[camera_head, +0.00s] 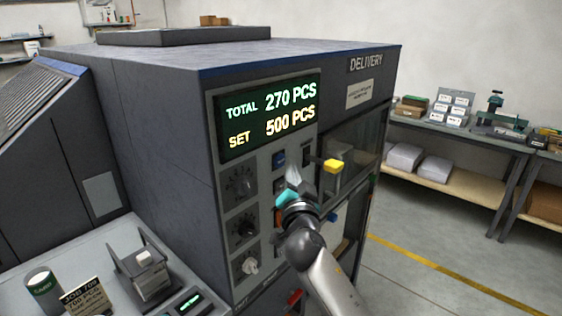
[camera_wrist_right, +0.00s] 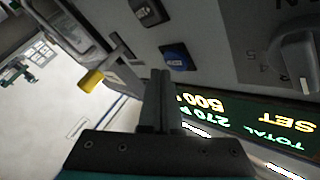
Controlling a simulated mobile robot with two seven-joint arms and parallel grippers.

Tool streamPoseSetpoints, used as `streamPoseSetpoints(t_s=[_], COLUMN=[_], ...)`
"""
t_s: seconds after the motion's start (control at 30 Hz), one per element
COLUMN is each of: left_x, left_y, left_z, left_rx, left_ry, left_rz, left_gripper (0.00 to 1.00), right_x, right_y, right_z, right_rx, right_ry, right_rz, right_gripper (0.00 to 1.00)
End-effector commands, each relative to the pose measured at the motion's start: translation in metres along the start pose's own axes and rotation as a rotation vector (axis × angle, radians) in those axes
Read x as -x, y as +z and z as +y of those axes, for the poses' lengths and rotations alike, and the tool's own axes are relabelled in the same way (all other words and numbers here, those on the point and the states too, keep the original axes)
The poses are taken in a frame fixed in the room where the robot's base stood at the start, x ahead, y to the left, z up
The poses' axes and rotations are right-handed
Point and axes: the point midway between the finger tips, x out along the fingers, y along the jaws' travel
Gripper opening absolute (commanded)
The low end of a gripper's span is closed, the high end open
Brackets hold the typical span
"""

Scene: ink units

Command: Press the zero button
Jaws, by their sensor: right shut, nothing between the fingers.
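The counter's control panel (camera_head: 262,187) is on the front of a large grey machine, under a lit display (camera_head: 268,116) reading TOTAL 270 PCS and SET 500 PCS. A blue button (camera_head: 278,158) sits just below the display; it also shows in the right wrist view (camera_wrist_right: 177,58). Its lettering is too small to read surely. My right gripper (camera_head: 292,172) is shut and empty in front of the panel, its tips just below and right of the blue button. In the right wrist view the closed fingertips (camera_wrist_right: 160,74) appear close beside the button, apparently apart from it. My left gripper is out of view.
A yellow-knobbed lever (camera_head: 333,165) sticks out just right of my gripper. A dark switch (camera_wrist_right: 148,12) is near the button. Shelves with boxes (camera_head: 455,105) stand at the right, beyond open floor.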

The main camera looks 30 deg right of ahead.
Motion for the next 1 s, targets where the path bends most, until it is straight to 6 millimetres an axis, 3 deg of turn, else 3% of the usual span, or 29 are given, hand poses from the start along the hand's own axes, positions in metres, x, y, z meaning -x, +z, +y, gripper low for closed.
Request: streamPoseSetpoints(t_s=[1.0], left_x=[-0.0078], left_y=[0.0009], left_z=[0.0], left_rx=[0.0], left_ry=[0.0], left_rz=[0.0], left_gripper=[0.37], right_x=[-0.0067], right_y=[0.0048], right_z=[-0.0047], right_rx=[0.0], right_ry=[0.0], right_rz=[0.0], right_gripper=[0.0])
